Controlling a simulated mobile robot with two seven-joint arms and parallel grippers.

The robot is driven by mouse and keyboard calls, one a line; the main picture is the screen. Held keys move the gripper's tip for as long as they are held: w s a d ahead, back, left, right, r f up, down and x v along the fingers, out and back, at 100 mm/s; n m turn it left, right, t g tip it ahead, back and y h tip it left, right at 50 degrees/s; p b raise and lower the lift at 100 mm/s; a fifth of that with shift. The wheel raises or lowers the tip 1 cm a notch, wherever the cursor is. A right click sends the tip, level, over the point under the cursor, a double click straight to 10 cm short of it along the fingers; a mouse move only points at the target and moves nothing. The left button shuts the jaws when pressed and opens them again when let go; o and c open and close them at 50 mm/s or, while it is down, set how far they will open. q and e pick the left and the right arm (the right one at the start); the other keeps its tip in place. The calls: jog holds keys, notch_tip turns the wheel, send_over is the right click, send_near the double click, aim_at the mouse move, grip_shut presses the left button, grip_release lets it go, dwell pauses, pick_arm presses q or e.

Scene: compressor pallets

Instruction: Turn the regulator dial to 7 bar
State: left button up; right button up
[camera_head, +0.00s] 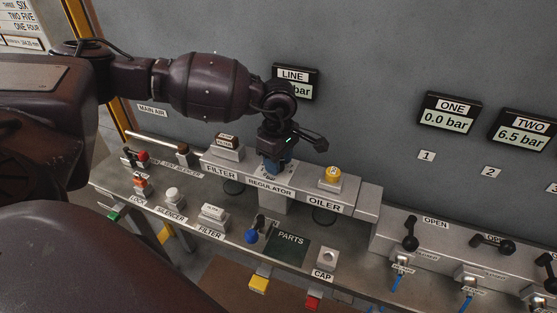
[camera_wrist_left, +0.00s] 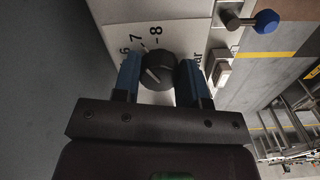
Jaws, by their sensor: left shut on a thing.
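The regulator dial (camera_wrist_left: 158,68) is a round black knob on a pale panel. In the left wrist view it sits between the two blue fingers of my left gripper (camera_wrist_left: 160,82), which is shut on it. The printed scale (camera_wrist_left: 143,42) shows 6, 7 and 8 above and left of the knob. A light mark shows on the knob's face, but which number it points to is hard to tell. In the head view my left gripper (camera_head: 277,164) reaches down onto the regulator (camera_head: 272,199) and hides the dial. My right gripper is not in view.
The LINE display (camera_head: 294,76) is on the wall behind my arm, its number hidden. The filter (camera_head: 226,152) and the oiler (camera_head: 328,176) flank the regulator. Displays ONE (camera_head: 448,116) at 0.0 bar and TWO (camera_head: 526,130) at 6.5 bar hang to the right. A blue-knobbed lever (camera_head: 251,236) stands in front.

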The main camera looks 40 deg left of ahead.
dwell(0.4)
pick_arm(q)
jog(key=o, duration=0.9)
jog(key=shift+o, duration=0.2)
jog(key=shift+r, duration=0.1)
notch_tip(320, 180, up, 11)
jog(key=shift+p, duration=0.3)
jog(key=shift+s+f, duration=0.1)
jog(key=shift+f, duration=0.15)
